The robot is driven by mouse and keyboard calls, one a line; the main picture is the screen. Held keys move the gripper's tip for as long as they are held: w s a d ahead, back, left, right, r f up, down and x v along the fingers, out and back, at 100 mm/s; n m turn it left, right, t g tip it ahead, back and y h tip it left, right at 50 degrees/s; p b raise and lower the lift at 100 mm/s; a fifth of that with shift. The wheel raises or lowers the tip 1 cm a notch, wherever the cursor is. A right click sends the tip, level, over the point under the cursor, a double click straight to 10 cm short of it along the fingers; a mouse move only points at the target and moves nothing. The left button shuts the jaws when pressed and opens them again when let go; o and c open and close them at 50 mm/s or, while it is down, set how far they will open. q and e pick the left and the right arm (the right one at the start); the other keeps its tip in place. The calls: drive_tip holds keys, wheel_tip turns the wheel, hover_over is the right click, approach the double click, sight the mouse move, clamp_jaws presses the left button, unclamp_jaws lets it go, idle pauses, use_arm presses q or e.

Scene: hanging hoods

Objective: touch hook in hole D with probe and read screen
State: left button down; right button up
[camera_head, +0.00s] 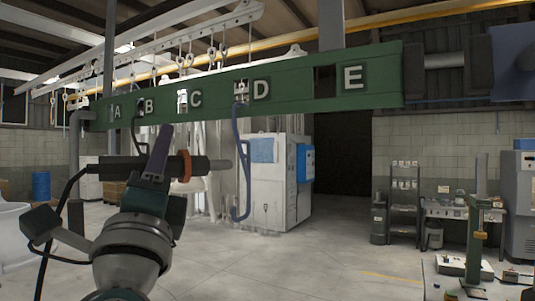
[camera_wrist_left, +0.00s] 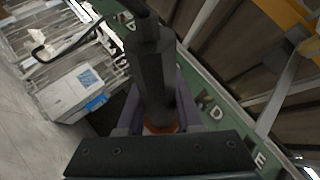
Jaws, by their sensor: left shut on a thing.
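A green beam (camera_head: 322,110) with letters A to E spans the upper part of the head view. A blue hook (camera_head: 235,150) hangs from the hole beside the letter D (camera_head: 261,90), its curved end low down. My left gripper (camera_head: 160,158) is shut on the dark probe (camera_head: 205,163), which has an orange ring (camera_head: 186,166). The probe lies nearly level, its grey tip just left of the blue hook's shaft in the picture; whether they touch I cannot tell. The probe (camera_wrist_left: 152,75) fills the middle of the left wrist view. My right gripper is out of view. No readable screen shows.
A black hook (camera_head: 137,135) hangs near B. A white cabinet (camera_head: 275,180) with a blue panel stands behind the blue hook. A bench (camera_head: 450,210), shelf (camera_head: 404,190) and green stand (camera_head: 476,230) are at the right. The floor in the middle is clear.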

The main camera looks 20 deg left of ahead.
use_arm(q)
drive_tip(key=shift+w+d+b, duration=0.4)
drive_tip(key=shift+w+b, duration=0.2)
drive_tip(key=shift+w, duration=0.1)
idle(0.4)
idle(0.3)
drive_tip(key=s+a+b, duration=0.1)
drive_tip(key=s+a, duration=0.3)
drive_tip(key=s, duration=0.3)
drive_tip(key=shift+s+a+y, duration=0.25)
drive_tip(key=shift+s+y, duration=0.05)
drive_tip(key=shift+s, duration=0.1)
idle(0.5)
idle(0.4)
